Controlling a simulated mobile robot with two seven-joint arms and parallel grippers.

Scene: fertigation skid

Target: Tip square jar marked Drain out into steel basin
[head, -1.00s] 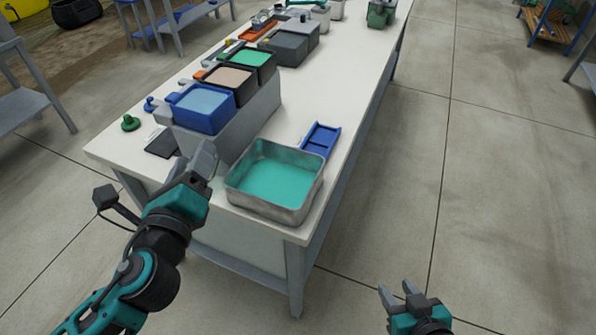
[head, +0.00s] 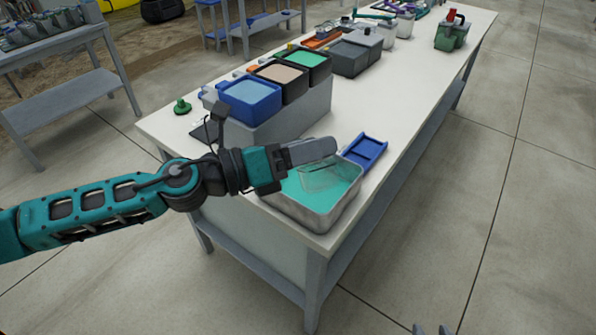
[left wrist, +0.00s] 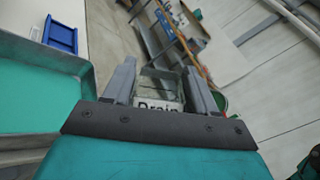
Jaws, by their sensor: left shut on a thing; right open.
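The clear square jar (head: 322,178) is in my left gripper (head: 330,148), over the steel basin (head: 318,218). In the left wrist view the jar (left wrist: 162,88) sits between both fingers, with "Drain" readable on its label. The jar looks see-through; I cannot tell its exact tilt or whether anything is left in it. The basin holds teal liquid, and its rim also shows at the left of the left wrist view (left wrist: 91,80). My right gripper (head: 432,329) shows only its fingertips at the bottom edge, away from the table.
A blue tray (head: 366,151) lies just behind the basin. A grey block with blue (head: 250,99), tan and green-filled bins stands to the left. A green container with a red top (head: 452,32) is at the far end. The table's right strip is clear.

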